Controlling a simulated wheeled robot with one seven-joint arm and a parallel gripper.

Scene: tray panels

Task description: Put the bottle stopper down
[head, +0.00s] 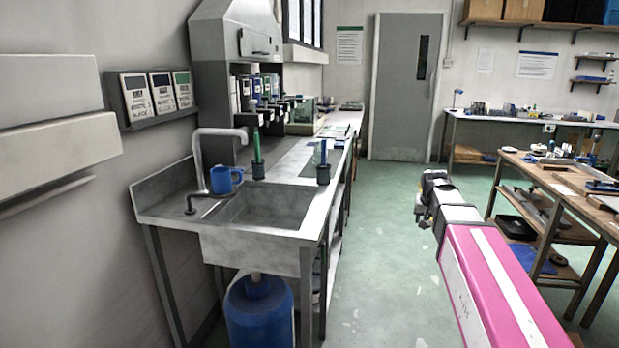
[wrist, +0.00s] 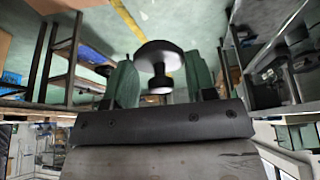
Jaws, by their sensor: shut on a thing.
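The bottle stopper (wrist: 158,57) is a dark piece with a wide round head and a narrower stem. It shows in the wrist view between the green fingers of my gripper (wrist: 159,82). My gripper is shut on it, and it hangs in open air with the floor behind it. In the head view my arm reaches out from the lower right, and its dark end (head: 433,190) is over the open floor between the sink and the right workbench. The stopper cannot be made out in the head view.
A metal sink unit (head: 222,240) with a blue mug (head: 226,179) on it stands at the left. A blue container (head: 259,312) is under it. A cluttered wooden workbench (head: 560,182) stands at the right. Green floor (head: 385,260) between them is clear up to the grey door (head: 405,88).

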